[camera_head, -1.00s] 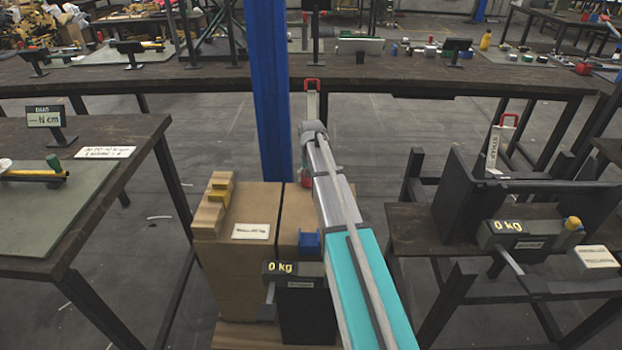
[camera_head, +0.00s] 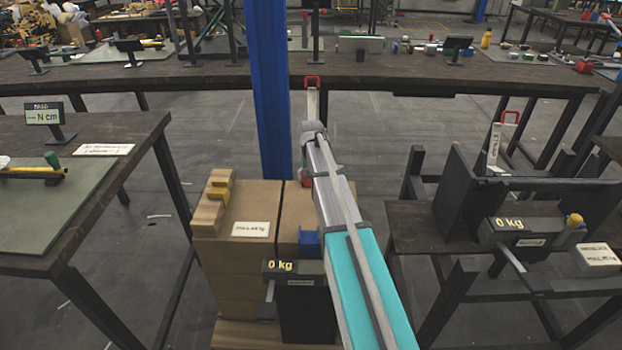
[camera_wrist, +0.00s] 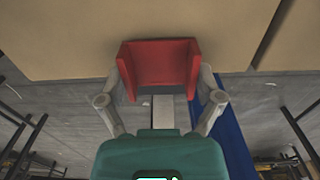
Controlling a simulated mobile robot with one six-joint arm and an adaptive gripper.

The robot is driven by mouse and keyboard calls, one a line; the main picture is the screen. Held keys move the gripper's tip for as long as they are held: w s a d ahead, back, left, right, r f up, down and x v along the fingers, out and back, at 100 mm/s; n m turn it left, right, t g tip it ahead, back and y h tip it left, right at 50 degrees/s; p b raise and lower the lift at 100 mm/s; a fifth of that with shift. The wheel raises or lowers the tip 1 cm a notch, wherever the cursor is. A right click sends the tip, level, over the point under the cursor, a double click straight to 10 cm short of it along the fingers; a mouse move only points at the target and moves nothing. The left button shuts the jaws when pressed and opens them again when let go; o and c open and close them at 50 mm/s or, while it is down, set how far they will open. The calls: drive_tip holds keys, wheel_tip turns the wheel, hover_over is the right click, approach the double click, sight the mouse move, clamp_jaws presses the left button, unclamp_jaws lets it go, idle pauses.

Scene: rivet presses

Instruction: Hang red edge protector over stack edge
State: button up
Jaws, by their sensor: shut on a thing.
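The red edge protector (camera_wrist: 158,65) is a small channel-shaped piece held between the two fingers of my gripper (camera_wrist: 160,88) in the wrist view. Its upper part overlaps the edge of the cardboard stack (camera_wrist: 90,30) in that picture; I cannot tell whether it touches the carton. In the head view the stack (camera_head: 245,205) stands left of my arm, and a bit of the red protector (camera_head: 305,181) shows at its far edge. My arm hides most of the gripper there.
A dark unit with a "0 kg" display (camera_head: 281,266) stands at the stack's near side. A blue post (camera_head: 268,90) rises behind the stack. A workbench (camera_head: 110,150) is at left, and a dark stand with another display (camera_head: 509,224) at right.

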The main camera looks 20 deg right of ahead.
drive_tip(key=o, duration=0.9)
drive_tip(key=shift+w+r, duration=0.1)
drive_tip(key=shift+w, duration=0.05)
